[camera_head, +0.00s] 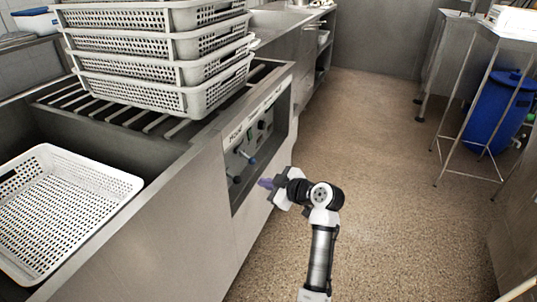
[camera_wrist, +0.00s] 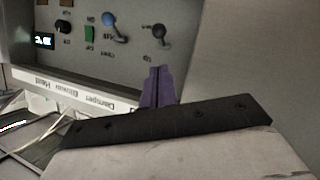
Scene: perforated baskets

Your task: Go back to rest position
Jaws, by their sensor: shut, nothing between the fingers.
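My gripper (camera_head: 266,183) is in front of the steel cabinet's control panel (camera_head: 247,160), at the end of my white and black arm. Its purple fingers are together and empty. In the wrist view, the shut fingers of my gripper (camera_wrist: 158,88) point toward the control panel (camera_wrist: 75,70). That panel shows a blue-tipped lever, a dark lever, a green button, a black knob and a small lit display. I cannot tell from the views whether the fingertips touch the panel.
Stacked white perforated baskets (camera_head: 165,95) stand on the slatted rack. Another white basket (camera_head: 62,215) lies in the basin at left. The brown floor (camera_head: 375,170) to the right is clear. A blue barrel (camera_head: 495,112) stands by a steel table frame at far right.

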